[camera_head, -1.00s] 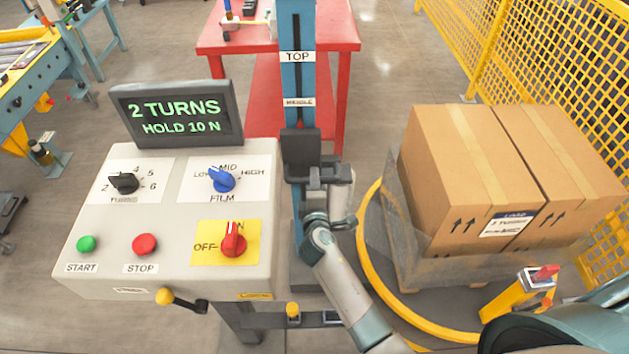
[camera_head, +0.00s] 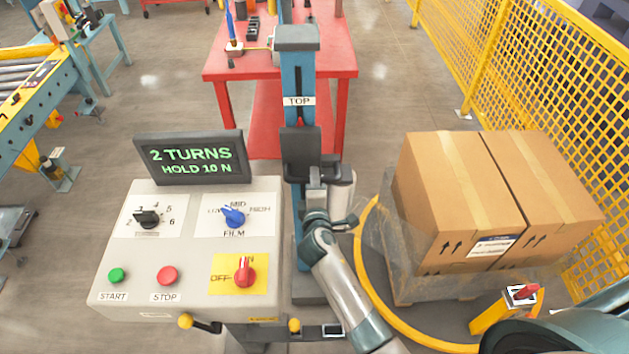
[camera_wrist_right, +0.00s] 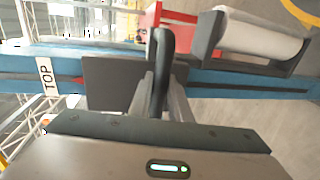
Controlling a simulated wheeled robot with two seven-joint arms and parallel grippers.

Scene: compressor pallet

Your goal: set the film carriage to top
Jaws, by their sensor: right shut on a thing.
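The film carriage (camera_head: 300,145) is a dark grey block on the blue mast (camera_head: 291,75). It sits a short way below the TOP label (camera_head: 299,101), and the MIDDLE label is hidden. The pale film roll (camera_head: 343,178) hangs at its right side and also shows in the right wrist view (camera_wrist_right: 262,38). My right gripper (camera_head: 316,180) is at the carriage's front. In the right wrist view its fingers (camera_wrist_right: 162,98) are shut on the carriage's dark handle (camera_wrist_right: 158,60). The TOP label (camera_wrist_right: 46,76) is left of the carriage plate there. My left gripper is out of view.
The control console (camera_head: 190,255) with knobs and a screen (camera_head: 190,157) stands left of the mast. Wrapped cartons (camera_head: 450,195) stand on a pallet at right, inside a yellow ring (camera_head: 362,262). A red table (camera_head: 230,70) is behind. The mast above the carriage is clear.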

